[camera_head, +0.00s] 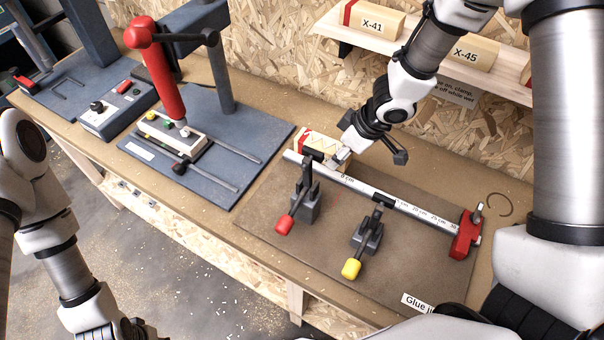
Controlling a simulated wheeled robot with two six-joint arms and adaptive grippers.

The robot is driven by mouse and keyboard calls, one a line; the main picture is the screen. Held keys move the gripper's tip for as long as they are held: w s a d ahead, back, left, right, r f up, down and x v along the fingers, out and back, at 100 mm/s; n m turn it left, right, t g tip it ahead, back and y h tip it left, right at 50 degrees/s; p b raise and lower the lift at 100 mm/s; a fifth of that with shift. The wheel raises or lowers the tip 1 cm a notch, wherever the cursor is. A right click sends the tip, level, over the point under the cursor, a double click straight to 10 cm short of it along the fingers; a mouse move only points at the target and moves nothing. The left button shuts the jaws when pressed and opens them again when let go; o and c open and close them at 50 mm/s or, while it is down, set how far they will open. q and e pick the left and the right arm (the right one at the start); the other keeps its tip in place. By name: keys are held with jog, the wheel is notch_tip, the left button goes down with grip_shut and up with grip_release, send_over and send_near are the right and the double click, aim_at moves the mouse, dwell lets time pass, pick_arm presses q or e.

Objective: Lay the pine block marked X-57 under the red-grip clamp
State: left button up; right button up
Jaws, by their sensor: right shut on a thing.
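A pine block (316,143) with a red end band is at the back left of the brown jig board (270,235). Its mark is not readable. My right gripper (345,148) is shut on the block's right end, by the zero end of the ruler; I cannot tell whether the block touches the board. The red-grip clamp (305,205) stands in front of the block, its red grip low towards the front. The yellow-grip clamp (368,238) stands to its right. My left gripper (132,329) is partly visible at the bottom left edge; its jaws are unclear.
A metal ruler (375,192) crosses the board to a red end stop (466,235). A press with a red handle (168,85) stands on a blue-grey plate at left. Blocks X-41 (372,20) and X-45 (470,52) sit on the wall shelf (430,58).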

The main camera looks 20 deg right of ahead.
jog(key=f+b, duration=0.1)
jog(key=f, duration=0.1)
jog(key=f+b, duration=0.2)
jog(key=s+d+f+b, duration=0.1)
jog(key=shift+f+b, duration=0.4)
jog(key=b+x, duration=0.2)
jog(key=x, duration=0.1)
jog(key=b+x, duration=0.1)
jog(key=shift+s+d+f, duration=0.2)
jog(key=shift+s+f, duration=0.1)
jog(key=shift+f, duration=0.05)
jog(key=shift+d+r, duration=0.1)
jog(key=shift+r, duration=0.15)
jog(key=shift+s+f, duration=0.15)
jog(key=shift+f, duration=0.05)
jog(key=shift+f+b, duration=0.3)
jog(key=shift+f, duration=0.15)
jog(key=o, duration=1.2)
jog(key=shift+r, duration=0.1)
